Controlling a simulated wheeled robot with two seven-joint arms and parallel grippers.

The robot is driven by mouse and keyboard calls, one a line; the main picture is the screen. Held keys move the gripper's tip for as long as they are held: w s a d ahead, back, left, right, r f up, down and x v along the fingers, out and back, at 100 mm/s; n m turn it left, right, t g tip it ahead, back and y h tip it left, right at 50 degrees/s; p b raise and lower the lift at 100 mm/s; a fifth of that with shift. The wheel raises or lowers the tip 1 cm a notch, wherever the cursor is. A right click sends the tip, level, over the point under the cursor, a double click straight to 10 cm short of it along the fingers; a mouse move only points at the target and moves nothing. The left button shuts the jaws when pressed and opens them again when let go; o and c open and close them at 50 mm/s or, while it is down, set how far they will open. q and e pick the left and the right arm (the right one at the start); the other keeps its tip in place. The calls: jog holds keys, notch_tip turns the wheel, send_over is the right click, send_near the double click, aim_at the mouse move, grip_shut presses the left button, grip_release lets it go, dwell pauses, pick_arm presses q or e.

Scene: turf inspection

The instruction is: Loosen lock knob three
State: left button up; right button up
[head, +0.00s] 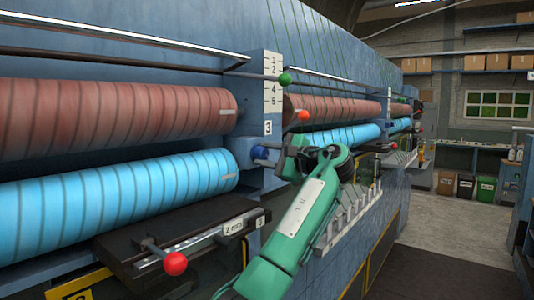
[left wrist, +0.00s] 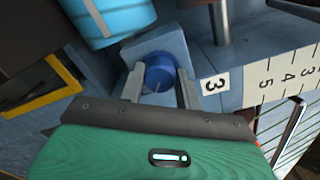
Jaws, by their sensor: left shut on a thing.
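Lock knob three (head: 258,152) is a blue round knob on a blue block of the machine, just below a white plate marked 3 (head: 267,127). My left gripper (head: 268,155) reaches it from the right and is shut on it. In the left wrist view the knob (left wrist: 160,72) sits between the two grey fingers (left wrist: 160,88), with the 3 plate (left wrist: 214,84) to its right. The fingers hide part of the knob's sides in the head view. My right gripper is not in view.
A brown roller (head: 110,115) and a light blue roller (head: 120,200) lie left of the knob. A red-ball lever (head: 175,263) stands out below, and green (head: 285,79) and red (head: 303,115) balls are above. A scale plate (head: 273,82) is on the post. The floor aisle at right is clear.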

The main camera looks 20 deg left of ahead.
pick_arm(q)
jog(key=shift+r+m, duration=0.2)
jog(key=shift+m, duration=0.75)
jog(key=shift+r+m, duration=0.2)
jog(key=shift+m, duration=0.75)
jog(key=o, duration=0.9)
jog(key=shift+o, duration=0.5)
jog(key=shift+f, duration=0.15)
jog(key=shift+f, duration=0.15)
